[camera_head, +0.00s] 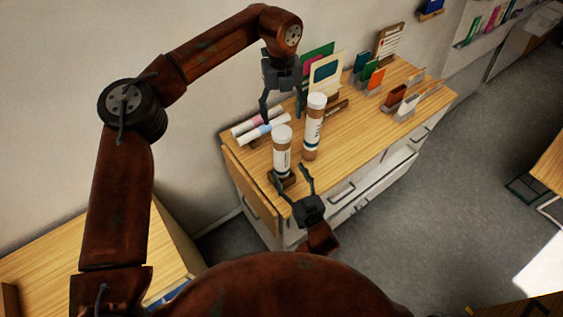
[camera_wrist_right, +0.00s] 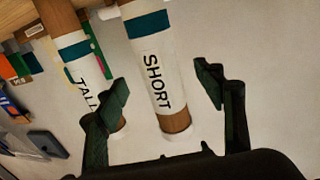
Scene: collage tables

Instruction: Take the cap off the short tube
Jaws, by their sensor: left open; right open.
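The short tube (camera_head: 282,161), brown with a white label, stands upright in a small dark brown holder (camera_head: 284,180) near the table's front corner. Its white cap (camera_head: 283,132) is on top. In the right wrist view the label reads SHORT (camera_wrist_right: 155,80), and the white cap end (camera_wrist_right: 182,134) is low in the picture. My left gripper (camera_head: 283,114) is open and empty, pointing down above the cap. My right gripper (camera_head: 288,169) is open at the lower part of the short tube; in its wrist view the tube shows between the fingers (camera_wrist_right: 162,80). Contact cannot be told.
The tall tube (camera_head: 314,130) stands close behind and right of the short tube; it also shows in the wrist view (camera_wrist_right: 80,70). Rolled papers (camera_head: 262,131) lie left of the tubes. Cards and folders (camera_head: 325,75) stand behind. The wooden tabletop (camera_head: 365,135) is clear at the front right.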

